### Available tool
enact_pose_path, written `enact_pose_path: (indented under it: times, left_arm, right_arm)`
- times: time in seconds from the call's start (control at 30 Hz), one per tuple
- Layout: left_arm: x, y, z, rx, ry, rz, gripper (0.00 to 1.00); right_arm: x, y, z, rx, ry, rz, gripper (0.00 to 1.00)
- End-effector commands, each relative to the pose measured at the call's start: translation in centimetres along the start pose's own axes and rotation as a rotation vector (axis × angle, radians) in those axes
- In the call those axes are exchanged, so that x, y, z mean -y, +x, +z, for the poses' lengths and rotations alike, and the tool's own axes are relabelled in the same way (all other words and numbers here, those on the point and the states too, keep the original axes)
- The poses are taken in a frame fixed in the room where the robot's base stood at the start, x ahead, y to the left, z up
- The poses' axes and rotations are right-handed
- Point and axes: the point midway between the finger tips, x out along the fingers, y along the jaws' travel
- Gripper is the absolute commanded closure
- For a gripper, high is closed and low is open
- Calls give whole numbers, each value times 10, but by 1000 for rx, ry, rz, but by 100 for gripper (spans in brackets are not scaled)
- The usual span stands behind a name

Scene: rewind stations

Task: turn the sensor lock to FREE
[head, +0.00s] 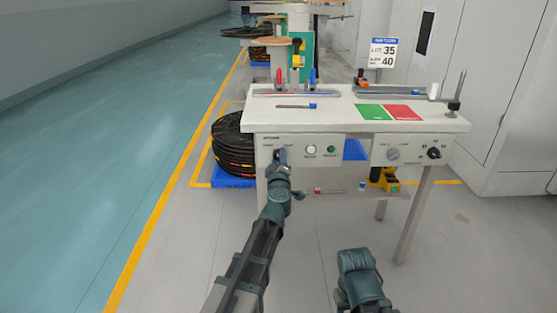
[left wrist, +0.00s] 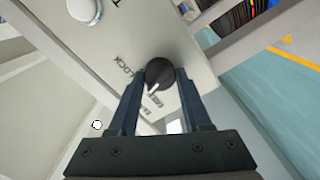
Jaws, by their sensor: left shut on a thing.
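The sensor lock is a round black knob (left wrist: 160,73) with a white mark, on the pale front panel, seen in the left wrist view. My left gripper (left wrist: 157,98) has a finger on each side of the knob and is shut on it. The word LOCK is printed beside the knob. The white mark points toward the base of my gripper, away from LOCK, near small print I cannot read surely. In the head view my left gripper (head: 281,157) is at the left end of the panel and hides the knob. Part of my right arm shows at the bottom, without visible fingertips.
The white workbench (head: 345,112) carries a green pad (head: 373,112) and a red pad (head: 402,112). Its panel also has a white button (head: 311,149), a green button (head: 331,149) and two dials at right. A black cable coil (head: 232,146) lies at left. The aisle is clear.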

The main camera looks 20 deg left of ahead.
Motion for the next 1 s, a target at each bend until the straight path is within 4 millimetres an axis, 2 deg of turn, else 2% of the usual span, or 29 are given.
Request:
enact_pose_path:
  times: [0.5, 1.0]
  left_arm:
    - [1, 0, 0, 0, -413, 0, 100]
    - [1, -1, 0, 0, -562, 0, 100]
  right_arm:
    - [0, 1, 0, 0, 0, 0, 50]
    - [0, 1, 0, 0, 0, 0, 50]
